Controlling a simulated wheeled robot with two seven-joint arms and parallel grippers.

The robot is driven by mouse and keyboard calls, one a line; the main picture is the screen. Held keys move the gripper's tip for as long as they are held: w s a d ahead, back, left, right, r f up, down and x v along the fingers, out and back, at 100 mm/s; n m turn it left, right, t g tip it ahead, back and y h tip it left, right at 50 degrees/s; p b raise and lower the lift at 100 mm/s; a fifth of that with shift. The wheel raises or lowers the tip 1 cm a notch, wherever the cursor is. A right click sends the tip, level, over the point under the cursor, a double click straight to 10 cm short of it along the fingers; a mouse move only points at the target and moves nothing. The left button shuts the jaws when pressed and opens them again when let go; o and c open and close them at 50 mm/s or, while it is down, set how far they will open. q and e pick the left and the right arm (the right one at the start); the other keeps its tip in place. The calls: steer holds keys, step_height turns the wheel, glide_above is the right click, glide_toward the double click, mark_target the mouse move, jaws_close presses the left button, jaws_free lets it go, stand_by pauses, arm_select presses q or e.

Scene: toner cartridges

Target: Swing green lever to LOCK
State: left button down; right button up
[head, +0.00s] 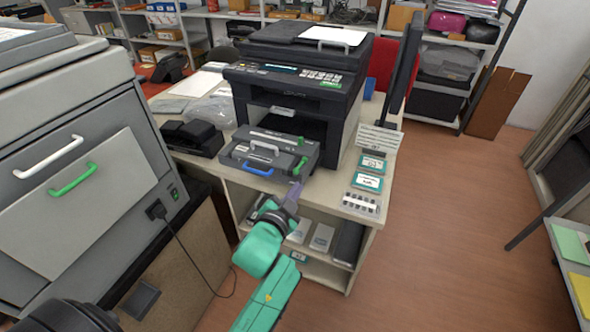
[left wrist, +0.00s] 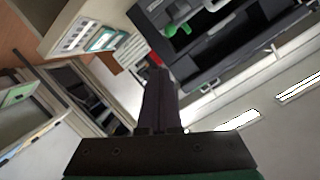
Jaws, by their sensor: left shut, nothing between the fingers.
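The green lever (head: 300,167) is on the right front of a dark grey toner unit (head: 262,152) that sticks out of the black printer's front. No LOCK mark is readable. My right gripper is out of view.
The printer (head: 295,85) stands on a light desk (head: 335,182). Teal-labelled boxes (head: 368,181) and a small tray (head: 362,203) lie to its right. A black device (head: 192,137) is on the left. A large grey machine (head: 80,150) fills the left side. Floor is clear at right.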

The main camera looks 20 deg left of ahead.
arm_select(q)
steer(key=shift+a+r, duration=0.25)
steer(key=shift+r, duration=0.95)
steer(key=p, duration=0.1)
glide_above(299, 171)
steer(key=s+d, duration=0.2)
steer(key=s, duration=0.1)
steer(key=f, duration=0.3)
steer(key=w+a+f, duration=0.1)
steer(key=shift+w+a+f+p, duration=0.1)
steer(key=shift+w+f+p, duration=0.15)
steer(key=shift+f+p, duration=0.1)
steer(key=shift+a+f, duration=0.3)
steer(key=shift+f, duration=0.05)
